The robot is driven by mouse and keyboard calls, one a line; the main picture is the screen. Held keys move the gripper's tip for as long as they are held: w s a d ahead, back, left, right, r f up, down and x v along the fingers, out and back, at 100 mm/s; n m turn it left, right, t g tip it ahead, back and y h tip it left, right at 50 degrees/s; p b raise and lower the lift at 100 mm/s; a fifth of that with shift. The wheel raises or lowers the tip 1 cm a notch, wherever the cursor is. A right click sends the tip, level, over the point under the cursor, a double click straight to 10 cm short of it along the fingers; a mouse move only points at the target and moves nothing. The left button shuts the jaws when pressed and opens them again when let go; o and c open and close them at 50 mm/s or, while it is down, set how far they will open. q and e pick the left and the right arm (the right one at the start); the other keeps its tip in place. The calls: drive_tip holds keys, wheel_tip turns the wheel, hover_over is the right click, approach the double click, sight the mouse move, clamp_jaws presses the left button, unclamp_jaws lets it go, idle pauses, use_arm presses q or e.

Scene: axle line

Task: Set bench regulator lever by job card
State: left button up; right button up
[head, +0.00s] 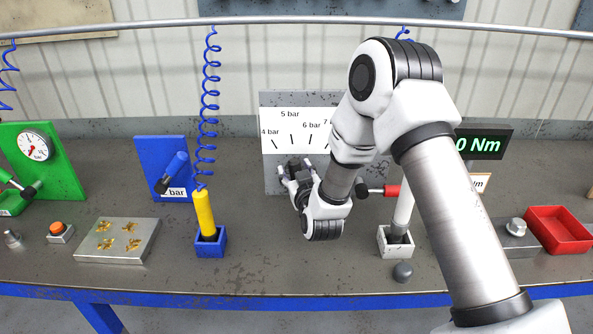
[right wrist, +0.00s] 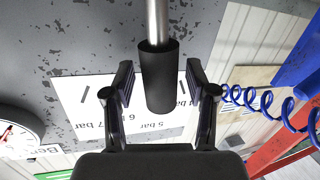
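The regulator's scale plate (head: 285,115) stands at the back middle, with 4 bar, 5 bar, 6 bar and part of a 7 showing. It appears upside down in the right wrist view (right wrist: 90,100). My right gripper (head: 297,175) is low in front of this board. In the right wrist view my right gripper (right wrist: 160,85) is open, its fingers on either side of the lever's black grip (right wrist: 160,80), with gaps on both sides. The lever's metal rod (right wrist: 157,20) runs up from the grip. A card ending in "bar" (head: 176,193) is partly covered on the blue board (head: 150,160). My left gripper is out of view.
A yellow tool (head: 204,212) stands in a blue holder left of my gripper. A metal plate (head: 93,243) with brass pieces lies left; a red bin (head: 560,242) stands right.

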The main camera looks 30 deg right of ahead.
drive_tip(key=f+v, duration=0.1)
drive_tip(key=v, duration=1)
drive_tip(key=shift+s+r, duration=0.4)
drive_tip(key=shift+r, duration=0.05)
drive_tip(key=shift+a, duration=0.2)
